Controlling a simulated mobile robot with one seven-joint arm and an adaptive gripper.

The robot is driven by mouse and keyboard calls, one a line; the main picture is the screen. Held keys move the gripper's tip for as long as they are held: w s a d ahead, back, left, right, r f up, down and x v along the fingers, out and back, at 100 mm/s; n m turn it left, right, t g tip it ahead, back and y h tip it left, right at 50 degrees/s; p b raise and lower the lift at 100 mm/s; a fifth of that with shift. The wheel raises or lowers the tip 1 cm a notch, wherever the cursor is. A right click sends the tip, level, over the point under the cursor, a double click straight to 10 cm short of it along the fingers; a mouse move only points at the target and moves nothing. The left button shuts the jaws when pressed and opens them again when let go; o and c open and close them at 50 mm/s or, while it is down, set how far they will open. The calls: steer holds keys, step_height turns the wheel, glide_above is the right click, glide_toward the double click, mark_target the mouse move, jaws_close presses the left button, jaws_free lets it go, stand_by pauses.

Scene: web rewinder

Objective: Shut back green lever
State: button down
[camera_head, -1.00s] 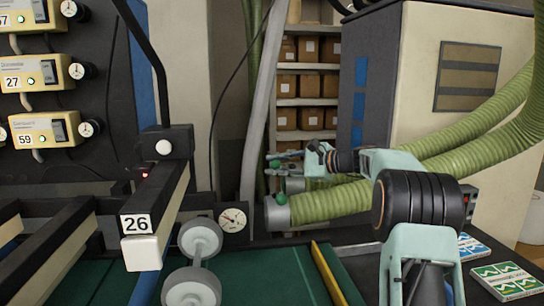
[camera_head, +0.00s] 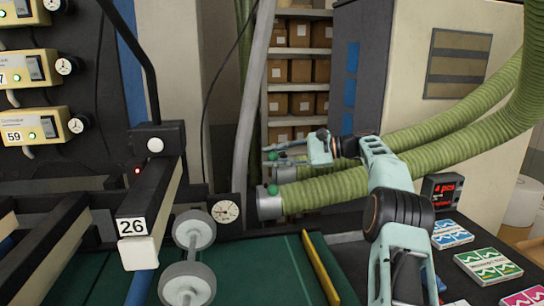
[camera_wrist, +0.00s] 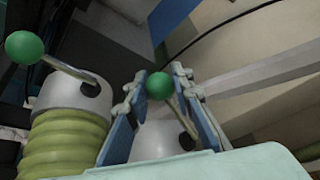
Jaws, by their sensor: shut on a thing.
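The back green lever has a green ball knob (camera_wrist: 158,86) on a thin metal rod, on a grey pipe end. My gripper (camera_wrist: 160,98) is shut on this lever, with its blue-padded fingers on either side of the knob. In the head view the back knob (camera_head: 273,156) is small at my gripper's fingertips (camera_head: 284,154). The front lever's green knob (camera_head: 272,190) stands on the nearer hose collar, below my gripper. It also shows at the left of the wrist view (camera_wrist: 25,47), apart from my fingers.
Thick green hoses (camera_head: 350,185) run right from the collars, close under my arm. A dial gauge (camera_head: 225,211) and a grey upright pipe (camera_head: 252,100) stand left of the levers. A yellow bar (camera_head: 320,266) lies on the green surface. Cards (camera_head: 487,264) and a red display (camera_head: 442,192) are at right.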

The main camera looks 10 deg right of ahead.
mark_target(278, 155)
stand_by(0.5)
steer(key=c, duration=1.7)
jaws_free()
steer(key=shift+o, duration=0.2)
steer(key=shift+v, duration=3.75)
